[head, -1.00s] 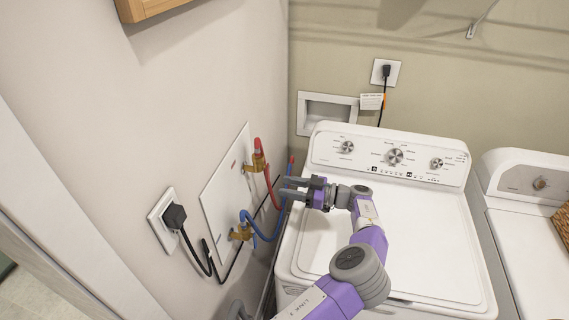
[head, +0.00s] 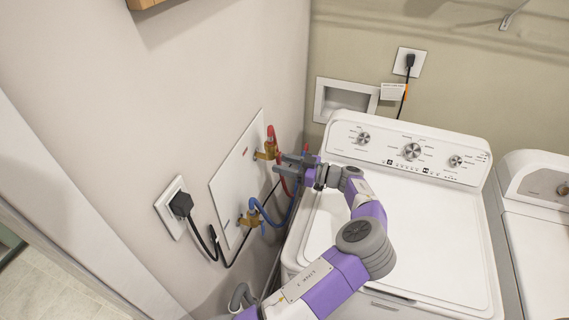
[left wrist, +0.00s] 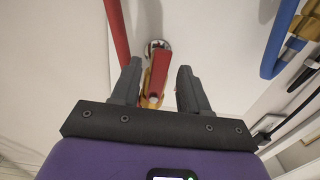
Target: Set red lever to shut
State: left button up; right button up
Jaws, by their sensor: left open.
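The red lever (head: 271,133) sits on the upper brass valve (head: 263,155) of the white wall panel (head: 231,178), pointing upward. In the left wrist view the red lever (left wrist: 159,72) shows between the two fingers, with brass under and behind it. My left gripper (head: 277,163) is open at the upper valve, its fingers pointing at the wall. In the left wrist view the fingers (left wrist: 158,78) stand on either side of the lever with gaps. Whether either finger touches it, I cannot tell. My right gripper is not in view.
A red hose (left wrist: 117,32) and a blue hose (left wrist: 279,40) run close to the gripper. The lower valve (head: 251,217) with blue parts is below. A black plug (head: 181,204) and cord are at left. The white washer (head: 410,240) stands at right under my left arm.

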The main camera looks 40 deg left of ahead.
pick_arm(q)
jog(key=shift+w, duration=0.1)
jog(key=shift+c, duration=1)
grip_shut()
